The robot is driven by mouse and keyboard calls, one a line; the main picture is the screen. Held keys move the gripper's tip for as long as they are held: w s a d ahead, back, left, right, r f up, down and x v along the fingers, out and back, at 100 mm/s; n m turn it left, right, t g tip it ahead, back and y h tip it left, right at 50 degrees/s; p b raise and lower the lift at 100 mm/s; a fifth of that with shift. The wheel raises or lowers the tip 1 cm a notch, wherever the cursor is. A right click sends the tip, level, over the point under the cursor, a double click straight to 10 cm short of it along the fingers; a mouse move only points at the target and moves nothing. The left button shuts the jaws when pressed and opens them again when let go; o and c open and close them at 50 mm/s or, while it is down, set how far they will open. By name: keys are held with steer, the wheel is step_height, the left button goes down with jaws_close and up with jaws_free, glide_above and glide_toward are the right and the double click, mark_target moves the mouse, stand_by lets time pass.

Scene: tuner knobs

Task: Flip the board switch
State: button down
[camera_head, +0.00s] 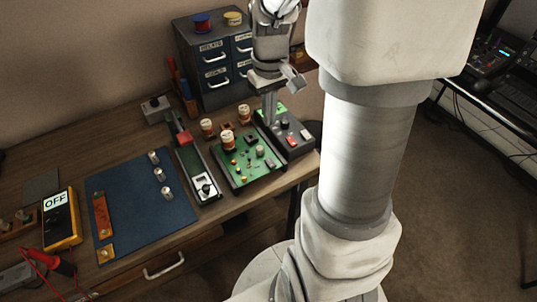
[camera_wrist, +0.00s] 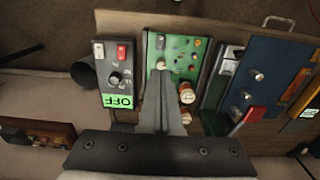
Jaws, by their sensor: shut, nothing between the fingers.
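My gripper (camera_head: 269,121) is shut and empty, pointing down at the back right of the bench. In the wrist view its shut fingers (camera_wrist: 160,67) overlap the green circuit board (camera_wrist: 183,48). The same board (camera_head: 247,160) carries several small knobs and parts; the fingers hide part of it. Beside it is a dark box (camera_head: 292,139) with a green label, a black knob and two rocker switches. In the wrist view this box (camera_wrist: 116,78) shows a white rocker (camera_wrist: 99,50), a red rocker (camera_wrist: 122,53) and an "OFF" label. I cannot tell whether my fingertips touch anything.
A yellow meter (camera_head: 61,218) reads "OFF". A drawer cabinet (camera_head: 211,62) stands behind.

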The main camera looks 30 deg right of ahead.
mark_target(272, 165)
step_height(272, 165, down, 14)
steer(key=shift+b, duration=1.25)
steer(key=shift+f, duration=0.2)
steer(key=shift+s, duration=0.8)
steer(key=shift+r, duration=0.1)
steer(key=shift+w+r, duration=0.1)
steer(key=shift+r, duration=0.05)
